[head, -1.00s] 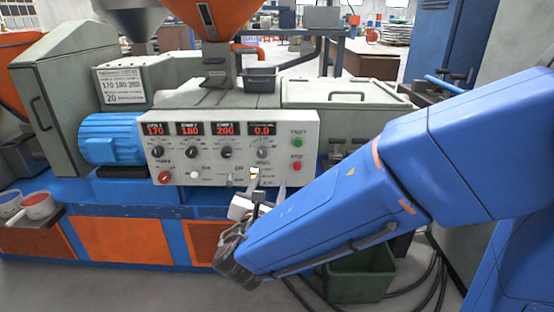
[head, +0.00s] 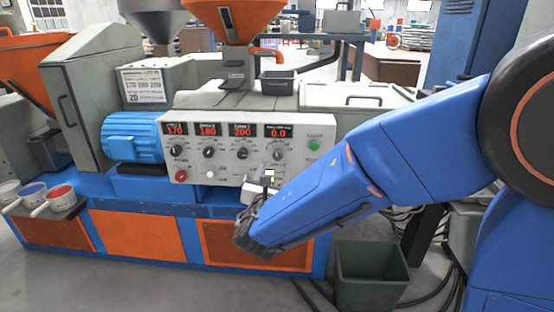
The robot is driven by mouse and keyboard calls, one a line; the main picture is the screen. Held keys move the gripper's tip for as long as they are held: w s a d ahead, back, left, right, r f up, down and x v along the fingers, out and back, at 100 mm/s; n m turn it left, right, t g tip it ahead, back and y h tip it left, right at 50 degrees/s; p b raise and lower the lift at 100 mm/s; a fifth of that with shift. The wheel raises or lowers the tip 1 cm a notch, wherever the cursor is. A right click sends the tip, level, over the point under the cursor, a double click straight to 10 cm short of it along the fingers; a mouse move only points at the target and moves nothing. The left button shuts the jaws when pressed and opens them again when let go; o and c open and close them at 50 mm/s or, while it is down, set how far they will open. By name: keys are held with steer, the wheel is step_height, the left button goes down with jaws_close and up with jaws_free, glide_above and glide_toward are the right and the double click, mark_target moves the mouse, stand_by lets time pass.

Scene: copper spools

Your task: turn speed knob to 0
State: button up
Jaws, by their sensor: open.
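The white control panel (head: 255,165) stands on the front of the machine. Its fourth display (head: 278,133) reads 0.0 in red. The speed knob seems to be the grey knob (head: 278,155) below that display; its pointer mark is too small to read. My gripper (head: 268,178) is open, low in front of the panel. Its fingers point up toward the panel's lower right part, just below that knob in the picture. I cannot tell how far the fingers are from the panel. Nothing shows between them. The gripper hides part of the panel's lower edge.
Several dark knobs, such as the left one (head: 176,152), sit left of the speed knob. A red button (head: 181,176) is lower left; a green button (head: 314,145) is upper right. A green bin (head: 370,280) stands on the floor at right. Bare floor lies in front.

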mark_target(278, 157)
steer(key=w, duration=0.8)
steer(key=shift+w+d, duration=0.1)
steer(key=shift+d, duration=0.2)
steer(key=c, duration=1.1)
steer(key=shift+o, duration=0.2)
steer(key=shift+n, duration=0.3)
steer(key=n, duration=0.5)
steer(key=shift+n, duration=0.3)
steer(key=n, duration=0.5)
steer(key=shift+n, duration=0.4)
